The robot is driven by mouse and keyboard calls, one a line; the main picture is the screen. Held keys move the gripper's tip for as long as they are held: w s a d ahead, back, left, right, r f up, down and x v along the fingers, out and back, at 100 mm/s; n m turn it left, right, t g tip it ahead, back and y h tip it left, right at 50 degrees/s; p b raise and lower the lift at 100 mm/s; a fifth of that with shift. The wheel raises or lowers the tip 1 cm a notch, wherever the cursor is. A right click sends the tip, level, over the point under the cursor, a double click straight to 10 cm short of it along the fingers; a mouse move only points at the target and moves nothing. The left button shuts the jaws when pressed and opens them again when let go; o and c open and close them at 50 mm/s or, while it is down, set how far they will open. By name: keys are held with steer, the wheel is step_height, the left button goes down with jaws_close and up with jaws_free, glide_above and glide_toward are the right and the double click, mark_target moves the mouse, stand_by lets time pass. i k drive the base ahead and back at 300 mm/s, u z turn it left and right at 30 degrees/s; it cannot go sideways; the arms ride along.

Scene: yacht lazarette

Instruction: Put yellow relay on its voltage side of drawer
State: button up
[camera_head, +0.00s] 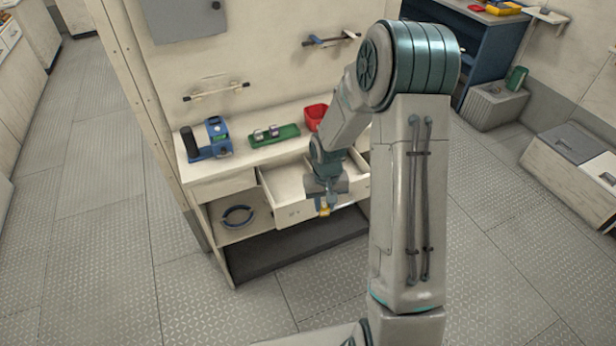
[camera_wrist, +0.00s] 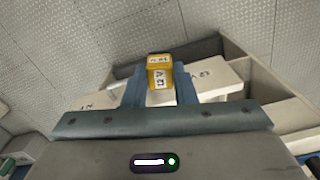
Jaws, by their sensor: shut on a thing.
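My gripper (camera_head: 325,203) is shut on the yellow relay (camera_wrist: 160,73), which sits between the two fingertips in the wrist view. The relay has dark printed marks, too small to read surely. The white drawer (camera_head: 284,213) is pulled open under the counter. My arm covers part of the drawer's inside. I cannot tell the relay's exact height above the drawer edge.
On the counter stand a blue device (camera_head: 217,138), a green tray (camera_head: 274,136) with small items, and a red bin (camera_head: 316,117). A blue ring-shaped thing (camera_head: 238,215) lies on the shelf below. The floor in front is clear.

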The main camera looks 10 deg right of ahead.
mark_target(283, 201)
steer(key=z, duration=0.1)
steer(key=i, duration=0.85)
steer(key=u, duration=0.5)
